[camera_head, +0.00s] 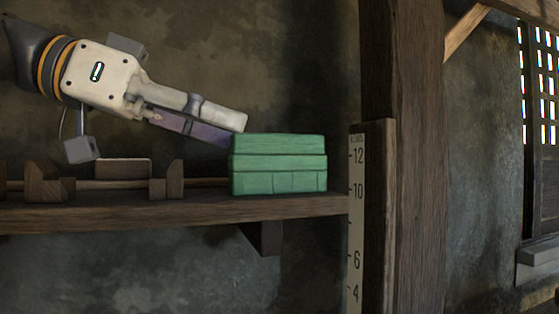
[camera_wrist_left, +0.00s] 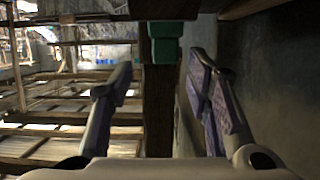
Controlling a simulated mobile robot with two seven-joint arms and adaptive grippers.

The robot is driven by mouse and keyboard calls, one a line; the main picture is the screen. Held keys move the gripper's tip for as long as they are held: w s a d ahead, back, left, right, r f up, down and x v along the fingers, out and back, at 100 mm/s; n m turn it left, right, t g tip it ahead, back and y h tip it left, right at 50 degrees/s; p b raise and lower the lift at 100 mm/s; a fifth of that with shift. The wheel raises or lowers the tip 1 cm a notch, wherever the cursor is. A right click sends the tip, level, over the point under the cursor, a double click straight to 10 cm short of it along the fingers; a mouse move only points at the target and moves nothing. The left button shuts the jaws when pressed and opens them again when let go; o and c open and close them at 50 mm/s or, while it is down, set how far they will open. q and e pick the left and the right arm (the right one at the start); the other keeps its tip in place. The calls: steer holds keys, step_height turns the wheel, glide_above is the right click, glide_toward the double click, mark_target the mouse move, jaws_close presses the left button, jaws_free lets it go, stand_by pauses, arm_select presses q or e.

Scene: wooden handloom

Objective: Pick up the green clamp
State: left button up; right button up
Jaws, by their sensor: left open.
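The only green thing in view is a box-shaped green block (camera_head: 278,165), which I take as the green clamp. It sits on the right part of a wooden wall shelf, with a groove around its upper part. My left gripper (camera_head: 240,128) comes in from the upper left, tilted down, with its fingertips at the block's upper left corner in the picture. Whether they touch it I cannot tell. In the left wrist view the green block (camera_wrist_left: 166,50) lies ahead, between the spread fingers of the left gripper (camera_wrist_left: 161,64), which is empty. My right gripper is not in view.
The shelf (camera_head: 180,211) also bears a wooden rack (camera_head: 45,185) with upright pieces at the left. A thick wooden post (camera_head: 400,120) and a numbered ruler strip (camera_head: 356,220) stand right of the block. The stained wall is behind. A lattice window is far right.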

mark_target(262, 134)
arm_select(q)
steer(key=x, duration=0.5)
steer(key=shift+w+d+r, duration=0.3)
steer(key=shift+a, duration=0.1)
steer(key=shift+c, duration=0.8)
jaws_close()
steer(key=shift+r, duration=0.1)
